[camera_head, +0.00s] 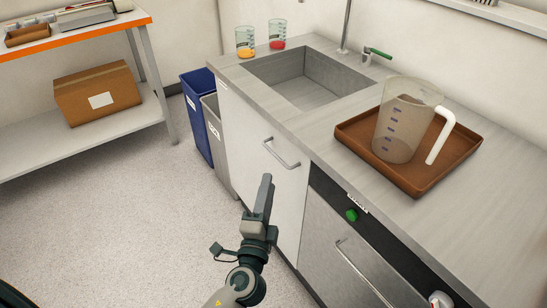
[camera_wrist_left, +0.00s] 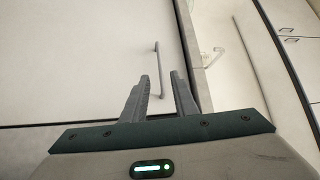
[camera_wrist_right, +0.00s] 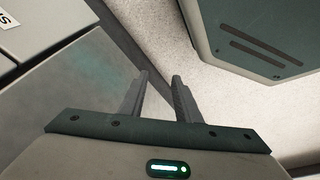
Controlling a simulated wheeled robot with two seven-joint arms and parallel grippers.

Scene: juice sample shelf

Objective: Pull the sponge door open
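A pale cabinet door (camera_head: 258,150) is under the sink, with a bar handle (camera_head: 282,153) near its upper right. It looks shut. My left gripper (camera_head: 266,182) is in front of the door, below and left of the handle. My right gripper is outside the head view. In the right wrist view its fingers (camera_wrist_right: 160,78) are apart and empty. I see no sponge, and no readable door label.
A steel-fronted appliance (camera_head: 345,255) with a green button (camera_head: 351,215) adjoins the door. A brown tray (camera_head: 438,177) with a measuring jug (camera_head: 398,130) is on the counter. Blue (camera_head: 198,110) and grey (camera_head: 214,140) bins stand left of the cabinet. The floor at left is clear.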

